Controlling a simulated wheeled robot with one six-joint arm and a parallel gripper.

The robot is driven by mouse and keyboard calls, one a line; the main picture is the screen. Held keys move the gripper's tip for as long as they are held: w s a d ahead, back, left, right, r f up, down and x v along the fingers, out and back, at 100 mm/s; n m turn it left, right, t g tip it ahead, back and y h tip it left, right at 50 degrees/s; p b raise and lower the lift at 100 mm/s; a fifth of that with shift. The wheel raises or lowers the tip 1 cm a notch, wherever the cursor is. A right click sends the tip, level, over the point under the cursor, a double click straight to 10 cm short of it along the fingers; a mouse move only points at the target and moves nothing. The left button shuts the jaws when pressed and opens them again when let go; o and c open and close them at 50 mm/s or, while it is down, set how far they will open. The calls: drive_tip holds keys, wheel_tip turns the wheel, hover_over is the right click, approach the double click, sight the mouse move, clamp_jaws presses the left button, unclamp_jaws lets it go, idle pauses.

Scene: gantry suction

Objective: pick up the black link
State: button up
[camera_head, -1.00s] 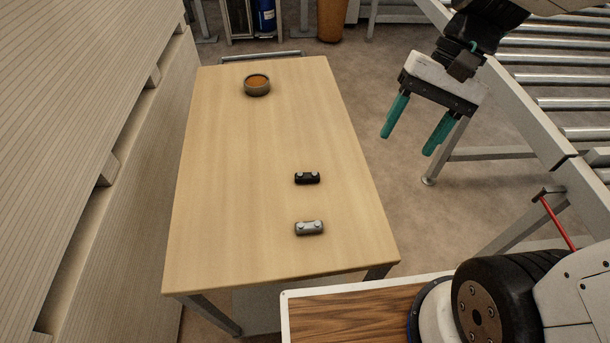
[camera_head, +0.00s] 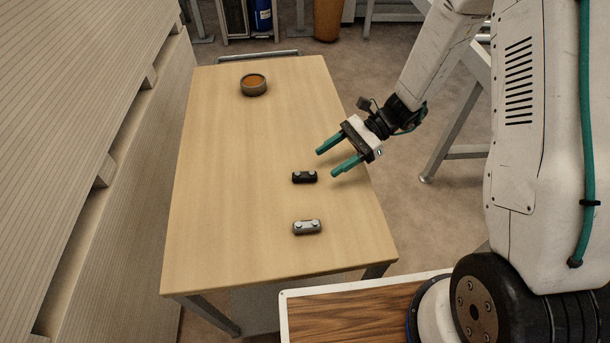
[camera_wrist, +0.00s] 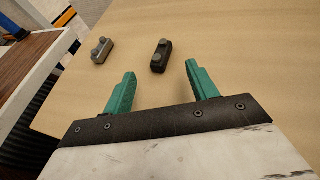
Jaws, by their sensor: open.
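The black link (camera_head: 304,177) lies on the wooden table (camera_head: 230,200), right of its middle. My gripper (camera_head: 325,162) has two green fingers, open and empty, just right of and above the link in the head view. In the wrist view, the black link (camera_wrist: 161,56) lies ahead of the gap between the open fingertips (camera_wrist: 160,70), clear of both. Its top shows two grey round knobs. Nothing hides the link.
A grey link (camera_head: 307,227) of similar shape lies nearer the table's front edge; it also shows in the wrist view (camera_wrist: 102,50). A round bowl (camera_head: 253,85) with an orange-brown inside stands at the far end.

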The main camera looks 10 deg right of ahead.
sight(305, 174)
drive_tip(key=x, duration=0.6)
drive_tip(key=shift+a, duration=0.35)
clamp_jaws()
